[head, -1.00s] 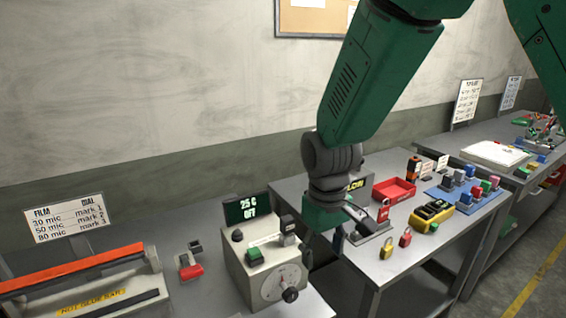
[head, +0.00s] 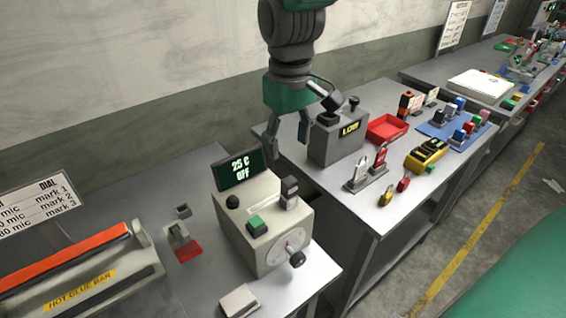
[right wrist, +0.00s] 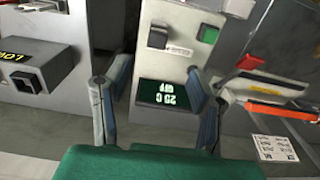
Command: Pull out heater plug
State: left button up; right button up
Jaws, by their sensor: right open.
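The heater control box (head: 262,222) stands on the near bench, with a display (head: 239,170) reading 25 C OFF. My right gripper (head: 287,140) is open and empty, pointing down above and behind the box. The right wrist view shows its spread fingers (right wrist: 148,78) on either side of the display (right wrist: 163,94), with the grey block (right wrist: 158,36) beyond. My left gripper is out of view.
A grey box marked LOW (head: 335,140) stands right of my right gripper. Padlocks (head: 380,160), a red tray (head: 387,128) and a yellow case (head: 427,153) share that bench. A hot glue bar (head: 80,270) and a red-grey switch (head: 184,243) lie left.

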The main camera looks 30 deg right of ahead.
aim_at(291, 180)
jog(key=f, duration=1.1)
jog(key=shift+d+p, duration=0.4)
jog(key=shift+w+a+f, duration=0.1)
jog(key=shift+a+f, duration=0.15)
jog(key=shift+f, duration=0.4)
jog(key=shift+d, duration=0.1)
grip_shut()
